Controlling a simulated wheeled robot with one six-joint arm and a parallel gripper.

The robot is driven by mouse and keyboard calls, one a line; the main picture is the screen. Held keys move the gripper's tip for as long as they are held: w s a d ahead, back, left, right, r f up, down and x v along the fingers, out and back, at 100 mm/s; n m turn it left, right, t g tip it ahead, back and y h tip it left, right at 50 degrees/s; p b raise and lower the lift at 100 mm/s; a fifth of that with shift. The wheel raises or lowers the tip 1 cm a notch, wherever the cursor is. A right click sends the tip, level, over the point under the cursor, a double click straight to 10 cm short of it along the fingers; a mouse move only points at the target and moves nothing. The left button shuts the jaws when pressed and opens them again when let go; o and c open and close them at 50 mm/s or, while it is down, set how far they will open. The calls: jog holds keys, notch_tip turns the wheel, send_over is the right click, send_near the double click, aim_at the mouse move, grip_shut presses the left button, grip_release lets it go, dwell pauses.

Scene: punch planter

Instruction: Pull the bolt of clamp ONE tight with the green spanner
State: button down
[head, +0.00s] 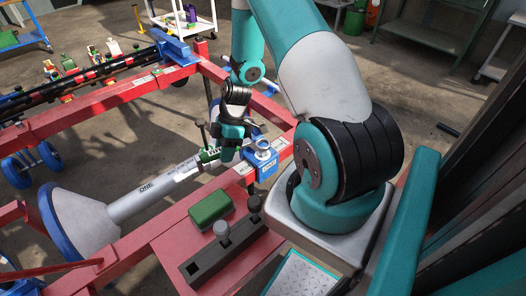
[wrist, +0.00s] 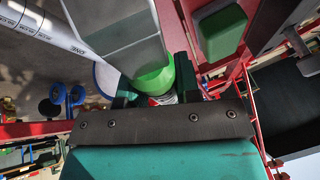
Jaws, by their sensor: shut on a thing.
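My gripper (head: 232,137) is at the upper end of the grey tube marked ONE. In the wrist view my gripper (wrist: 155,88) is shut on a piece with a bright green band, which I take for the green spanner (wrist: 155,76). A wide grey body runs up from that band. A blue clamp (head: 263,168) with a round metal top sits on the red beam just right of my gripper; its label is too small to read. The fingers hide much of the spanner, and I cannot tell whether it touches a bolt.
The grey tube (head: 145,198) marked ONE slopes down to a blue-rimmed cone (head: 75,226). A green block (head: 211,209) and a dark rack (head: 205,265) with two upright knobbed tools stand on the red deck (head: 165,249). Red beams surround the area.

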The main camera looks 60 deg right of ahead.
jog(key=shift+f+b, duration=1.1)
jog(key=shift+f, duration=0.55)
jog(key=shift+w+d, duration=0.1)
jog(key=shift+w+d+m, duration=0.25)
jog(key=shift+w+m, duration=0.2)
jog(key=shift+m, duration=0.05)
jog(key=shift+r+p, duration=0.25)
jog(key=shift+p, duration=0.05)
jog(key=shift+r+p, duration=3.55)
jog(key=shift+r, duration=1)
jog(key=shift+a+t, duration=0.1)
jog(key=shift+t, duration=0.2)
